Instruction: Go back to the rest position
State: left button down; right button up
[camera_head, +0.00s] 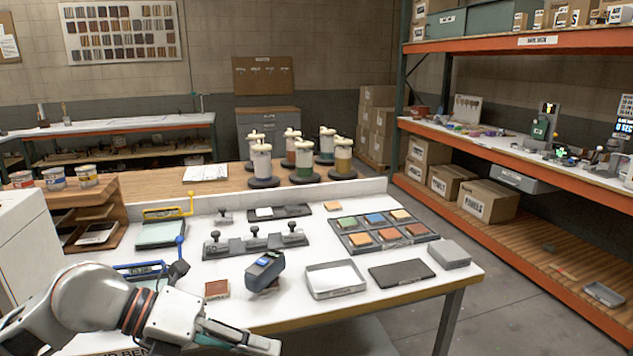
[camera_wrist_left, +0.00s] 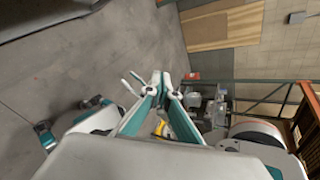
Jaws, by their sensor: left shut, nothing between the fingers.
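My left gripper (camera_head: 240,338) reaches in from the lower left in the head view, in front of the white table's near edge. It points to the right, away from the items on the table. It also shows in the left wrist view (camera_wrist_left: 164,80), with its fingers closed together and nothing between them. The grey floor and a wall lie beyond it there. My right gripper does not show in the head view.
The white table (camera_head: 225,312) holds a blue handheld device (camera_head: 264,270), a brown tile (camera_head: 216,289), a shallow tray (camera_head: 336,279), a dark plate (camera_head: 401,272) and a tray of colored tiles (camera_head: 419,237). An orange shelving rack (camera_head: 520,170) stands at right. Floor between is clear.

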pick_arm(q)
jog(key=s+d+r+n+h, duration=0.2)
jog(key=s+d+r+h, duration=0.1)
jog(key=d+h, duration=0.25)
jog(key=w+a+f+n+t+y, duration=0.4)
jog(key=f+n+t, duration=0.35)
jog(key=n, duration=0.45)
jog(key=w+a+f+n+t+y, duration=0.3)
jog(key=w+a+f+n+t, duration=0.25)
jog(key=n+t, duration=0.4)
jog(key=s+a+f+n+g+y, duration=0.2)
jog(key=s+f+n, duration=0.2)
jog(key=f, duration=0.5)
jog(key=s+a+f+n+g+y, duration=0.3)
jog(key=s+f, duration=0.3)
jog(key=f, duration=0.4)
jog(key=s+a+f+n+g+y, duration=0.2)
jog(key=s+f, duration=0.4)
jog(key=f, duration=0.3)
jog(key=a+n+g, duration=0.1)
jog(key=n, duration=0.1)
jog(key=shift+f+n, duration=0.35)
jog(key=shift+f, duration=0.05)
jog(key=shift+y, duration=0.25)
